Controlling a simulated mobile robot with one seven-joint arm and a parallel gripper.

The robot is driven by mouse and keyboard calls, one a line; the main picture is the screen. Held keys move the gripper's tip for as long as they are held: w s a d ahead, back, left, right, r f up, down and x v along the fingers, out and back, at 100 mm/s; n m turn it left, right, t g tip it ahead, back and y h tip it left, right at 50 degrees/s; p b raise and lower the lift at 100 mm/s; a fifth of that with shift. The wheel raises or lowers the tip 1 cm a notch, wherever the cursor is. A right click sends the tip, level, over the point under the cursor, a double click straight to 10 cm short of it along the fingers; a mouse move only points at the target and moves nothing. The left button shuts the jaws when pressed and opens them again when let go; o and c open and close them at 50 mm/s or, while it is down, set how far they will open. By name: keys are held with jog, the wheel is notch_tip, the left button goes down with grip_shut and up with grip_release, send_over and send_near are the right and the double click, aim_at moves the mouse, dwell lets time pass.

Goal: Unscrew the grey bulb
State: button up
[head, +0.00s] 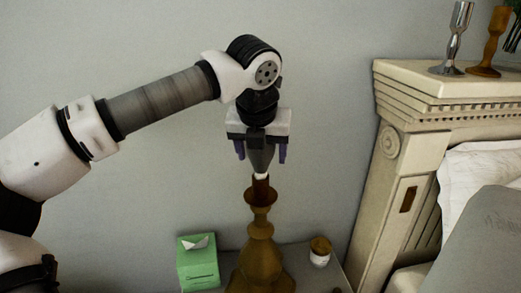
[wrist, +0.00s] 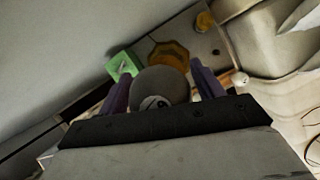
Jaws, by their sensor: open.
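The grey bulb (head: 262,160) stands upright, wide end up, at the top of a brown lamp (head: 260,243). Its pale lower end meets the dark socket (head: 261,190). My gripper (head: 262,154) points straight down over the lamp. Its two purple fingers are open, one on each side of the bulb, with gaps visible in the head view. In the wrist view the bulb's round grey top (wrist: 160,82) lies between the fingers of my gripper (wrist: 162,85) and hides part of the lamp base (wrist: 168,54) below.
A green tissue box (head: 198,262) and a small jar (head: 319,251) stand on the nightstand (head: 296,258) beside the lamp. A carved headboard (head: 408,130) rises at the right, with candlesticks (head: 455,38) on top. The wall is close behind. Air left of the lamp is free.

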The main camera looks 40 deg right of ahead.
jog(key=m+g+p, duration=0.1)
jog(key=m, duration=0.4)
jog(key=shift+s+g+h+p, duration=0.1)
jog(key=shift+g+h+p, duration=0.25)
jog(key=shift+g+h, duration=0.05)
jog(key=shift+s+d+r+m+g+p, duration=0.1)
jog(key=shift+m+g+p, duration=0.2)
jog(key=shift+m, duration=0.25)
jog(key=shift+r+m+g+p, duration=0.1)
jog(key=shift+m+g+p, duration=0.15)
jog(key=shift+m, duration=0.3)
jog(key=shift+f+m+g+p, duration=0.2)
jog(key=shift+m+g+p, duration=0.1)
jog(key=shift+m, duration=0.5)
jog(key=shift+c, duration=0.5)
jog(key=c, duration=0.7)
jog(key=shift+f+n+b, duration=0.2)
jog(key=shift+n+b, duration=0.4)
jog(key=shift+b, duration=0.2)
jog(key=shift+n+t+b, duration=0.6)
jog(key=shift+n+t, duration=0.05)
jog(key=shift+n, duration=0.15)
jog(key=shift+r+n, duration=0.2)
jog(key=shift+n, duration=0.2)
